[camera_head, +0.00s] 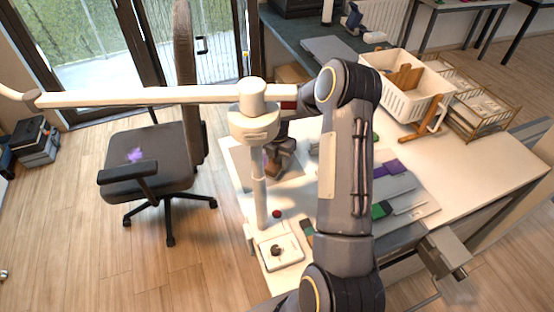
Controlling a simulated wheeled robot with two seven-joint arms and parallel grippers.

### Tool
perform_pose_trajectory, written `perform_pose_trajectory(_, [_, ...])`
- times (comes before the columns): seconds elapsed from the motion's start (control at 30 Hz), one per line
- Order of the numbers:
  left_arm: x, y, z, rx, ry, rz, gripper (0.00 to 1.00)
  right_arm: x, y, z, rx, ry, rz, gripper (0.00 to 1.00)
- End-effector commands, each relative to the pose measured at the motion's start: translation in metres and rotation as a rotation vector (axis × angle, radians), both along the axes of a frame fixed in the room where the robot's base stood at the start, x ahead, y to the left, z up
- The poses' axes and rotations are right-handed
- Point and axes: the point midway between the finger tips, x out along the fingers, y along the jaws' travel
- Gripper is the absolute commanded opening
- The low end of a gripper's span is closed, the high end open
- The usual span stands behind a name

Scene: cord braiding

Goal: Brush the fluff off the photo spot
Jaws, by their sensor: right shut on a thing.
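The photo spot looks like the pale grey-beige mat (243,165) on the left part of the white table, partly hidden by the white stand. My right arm comes up from the bottom middle and bends over the table. Its gripper (278,158) is low over the mat, just right of the stand's post. It is shut on a small brown thing (276,170), probably the brush, mostly hidden. A faint purple patch, possibly fluff, shows beside the post, too small to be sure. My left gripper is not in view.
The white stand (259,200) with a long horizontal arm rises close to my right gripper. Coloured cords lie on a grey board (415,200) to the right. A white basket (400,95) and wire trays (482,110) stand behind. An office chair (150,165) is left.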

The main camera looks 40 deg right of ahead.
Motion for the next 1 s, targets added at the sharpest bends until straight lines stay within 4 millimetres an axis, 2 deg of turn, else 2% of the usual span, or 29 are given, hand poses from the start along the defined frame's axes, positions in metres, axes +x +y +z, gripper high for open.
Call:
perform_pose_trajectory(0.77, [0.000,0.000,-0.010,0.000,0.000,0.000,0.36,0.001,0.000,-0.014,-0.001,-0.001,0.000,0.22])
perform_pose_trajectory(1.0, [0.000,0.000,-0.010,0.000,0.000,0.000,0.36,0.017,-0.005,-0.013,-0.001,-0.001,0.000,0.22])
